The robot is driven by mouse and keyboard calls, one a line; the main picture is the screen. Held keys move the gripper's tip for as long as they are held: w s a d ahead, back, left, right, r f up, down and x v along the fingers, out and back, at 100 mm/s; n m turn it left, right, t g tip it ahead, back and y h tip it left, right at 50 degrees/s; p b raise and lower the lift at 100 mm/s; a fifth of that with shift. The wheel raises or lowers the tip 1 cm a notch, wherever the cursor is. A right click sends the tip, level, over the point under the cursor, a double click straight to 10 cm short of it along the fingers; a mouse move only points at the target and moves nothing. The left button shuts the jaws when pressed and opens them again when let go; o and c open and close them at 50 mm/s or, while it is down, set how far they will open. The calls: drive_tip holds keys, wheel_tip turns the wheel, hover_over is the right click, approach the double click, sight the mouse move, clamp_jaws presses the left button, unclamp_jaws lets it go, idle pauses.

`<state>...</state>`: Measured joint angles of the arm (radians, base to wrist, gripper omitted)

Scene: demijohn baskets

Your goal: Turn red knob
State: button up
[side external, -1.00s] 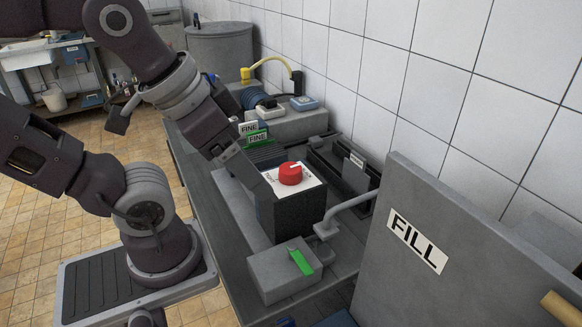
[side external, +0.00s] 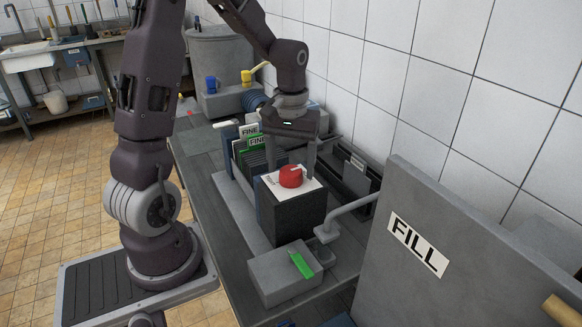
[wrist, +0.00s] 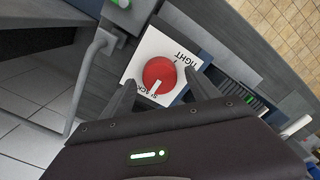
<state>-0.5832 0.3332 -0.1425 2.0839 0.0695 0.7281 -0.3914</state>
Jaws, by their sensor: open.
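The red knob (side external: 291,178) sits on the white top plate of a dark box (side external: 291,216) on the bench. It also shows in the wrist view (wrist: 160,73), with a white pointer mark towards the lower edge. The plate reads TIGHT at one corner; lettering at another is partly hidden. My gripper (side external: 290,171) points down over the knob, its fingers apart on either side of it. In the wrist view the open fingers (wrist: 160,80) flank the knob, with gaps visible on both sides. Nothing is held between them.
A grey box with a green switch (side external: 301,265) and a bent grey handle (side external: 350,212) stand in front. A FILL panel (side external: 440,240) rises at right. Upright cards labelled FINE (side external: 258,141) stand close behind left. A dark tray (side external: 345,175) lies between box and wall.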

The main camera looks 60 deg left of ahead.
drive_tip(key=shift+f, duration=0.5)
drive_tip(key=c, duration=1.4)
